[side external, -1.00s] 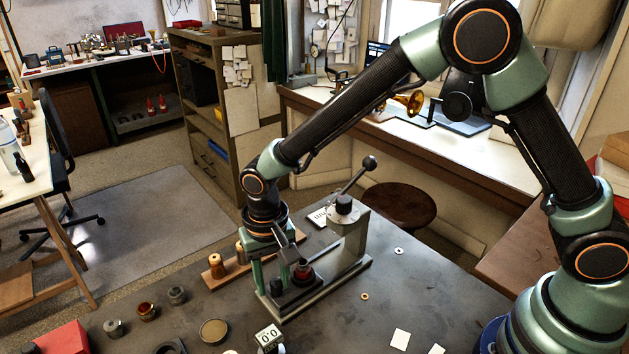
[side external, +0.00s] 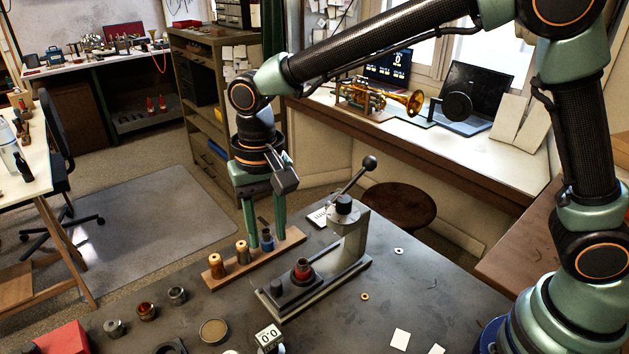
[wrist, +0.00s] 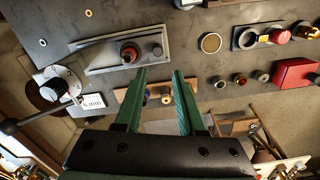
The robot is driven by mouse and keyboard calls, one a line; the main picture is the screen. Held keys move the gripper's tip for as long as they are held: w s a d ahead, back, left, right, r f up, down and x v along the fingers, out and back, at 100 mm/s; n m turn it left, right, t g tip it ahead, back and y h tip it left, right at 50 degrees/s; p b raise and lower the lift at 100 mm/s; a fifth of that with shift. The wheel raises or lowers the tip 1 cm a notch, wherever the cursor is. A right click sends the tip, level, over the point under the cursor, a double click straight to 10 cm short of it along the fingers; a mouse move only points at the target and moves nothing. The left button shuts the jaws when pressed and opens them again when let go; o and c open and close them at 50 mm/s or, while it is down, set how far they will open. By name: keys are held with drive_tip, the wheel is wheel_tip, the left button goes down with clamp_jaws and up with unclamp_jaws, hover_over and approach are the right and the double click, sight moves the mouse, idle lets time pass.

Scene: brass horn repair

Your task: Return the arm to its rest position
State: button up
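My gripper (side external: 265,232) hangs downward in the air with its two green fingers apart and nothing between them. In the side view it is at the back left of the bench press (side external: 318,270), apart from it, and its fingers overlap the wooden rack (side external: 293,238). In the wrist view the open fingers (wrist: 160,72) point toward the rack (wrist: 121,94) and the press (wrist: 101,57).
The press lever (side external: 360,175) rises at the right. The rack holds several small cylinders (side external: 216,266). Several small metal parts (side external: 146,311) and a red box (side external: 62,340) lie at the front left. A stool (side external: 400,208) stands behind. The bench's right middle (side external: 430,300) is mostly clear.

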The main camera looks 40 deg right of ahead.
drive_tip(key=shift+r, duration=0.15)
drive_tip(key=s+d+r+n+t, duration=0.1)
drive_tip(key=s+d+r, duration=0.3)
drive_tip(key=d, duration=0.7)
drive_tip(key=s+d+r+n+t, duration=0.2)
drive_tip(key=s+d+r+t, duration=0.2)
drive_tip(key=d, duration=0.7)
drive_tip(key=shift+s+d+r+t, duration=0.2)
drive_tip(key=shift+s+d+t, duration=0.1)
drive_tip(key=shift+s, duration=0.45)
